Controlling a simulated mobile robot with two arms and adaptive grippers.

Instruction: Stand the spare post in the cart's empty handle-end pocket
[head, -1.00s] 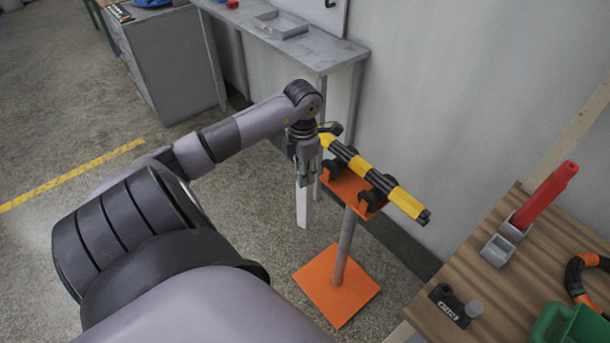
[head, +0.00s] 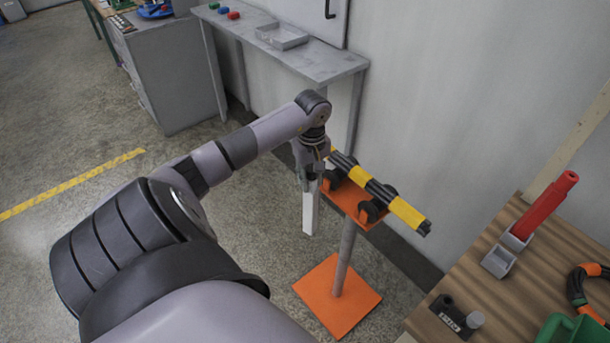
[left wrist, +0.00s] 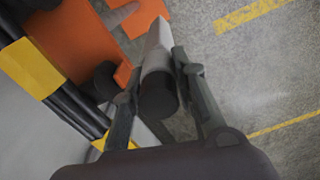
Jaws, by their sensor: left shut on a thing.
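My left gripper (head: 311,172) is shut on a pale, straight post (head: 310,212), which I take for the spare post. The post hangs nearly upright below the fingers, its lower end above the floor as far as I can tell. In the left wrist view the post (left wrist: 157,62) lies between the two fingers (left wrist: 160,80), its dark end towards the camera. The gripper is close beside the left end of an orange stand's top. I cannot make out the cart or its handle-end pocket in either view. My right gripper is not in view.
The orange stand (head: 338,297) carries a yellow and black bar (head: 378,189) on dark rests. A grey shelf table (head: 322,62) stands behind against the wall. A wooden bench (head: 455,268) at right holds a red cylinder (head: 546,205) and grey sockets (head: 498,261). Floor at left is open.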

